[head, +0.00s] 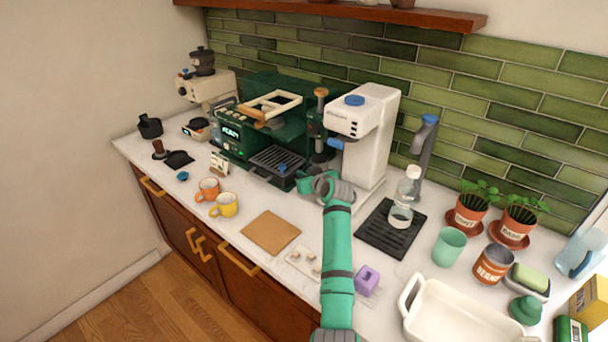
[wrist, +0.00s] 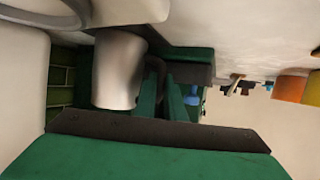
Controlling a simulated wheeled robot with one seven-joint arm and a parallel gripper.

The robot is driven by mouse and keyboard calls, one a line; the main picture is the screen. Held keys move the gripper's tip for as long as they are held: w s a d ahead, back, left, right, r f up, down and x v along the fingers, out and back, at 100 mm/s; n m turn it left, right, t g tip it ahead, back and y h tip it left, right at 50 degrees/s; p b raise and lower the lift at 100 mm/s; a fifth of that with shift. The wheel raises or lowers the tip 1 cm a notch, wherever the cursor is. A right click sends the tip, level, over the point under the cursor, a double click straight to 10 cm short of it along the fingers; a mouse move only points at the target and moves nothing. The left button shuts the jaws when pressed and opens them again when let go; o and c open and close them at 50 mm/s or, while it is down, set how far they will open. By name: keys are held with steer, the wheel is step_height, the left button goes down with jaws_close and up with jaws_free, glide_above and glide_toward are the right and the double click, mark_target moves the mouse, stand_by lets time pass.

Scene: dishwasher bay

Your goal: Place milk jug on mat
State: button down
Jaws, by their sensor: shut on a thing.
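The milk jug (wrist: 118,72) is a plain silver metal cup in the wrist view, with a dark handle. My gripper (wrist: 160,92) is shut on that handle, its green fingers on either side. In the head view my gripper (head: 312,184) is low in front of the white machine and beside the green espresso machine; the jug is mostly hidden there. I cannot tell whether the jug touches a surface. A flat brown mat (head: 270,232) lies bare on the counter, left of my arm. A black ridged mat (head: 378,238) lies to the right with a clear bottle on it.
The white machine (head: 376,135) and green espresso machine (head: 250,148) stand close around my gripper. Orange (head: 207,190) and yellow (head: 224,206) cups stand left of the brown mat. A purple box (head: 368,279) and white dish (head: 455,315) sit right of my arm.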

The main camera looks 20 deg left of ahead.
steer(key=c, duration=1.8)
jaws_free()
steer(key=shift+o, duration=0.2)
steer(key=v, duration=1.1)
steer(key=shift+w+d, duration=0.1)
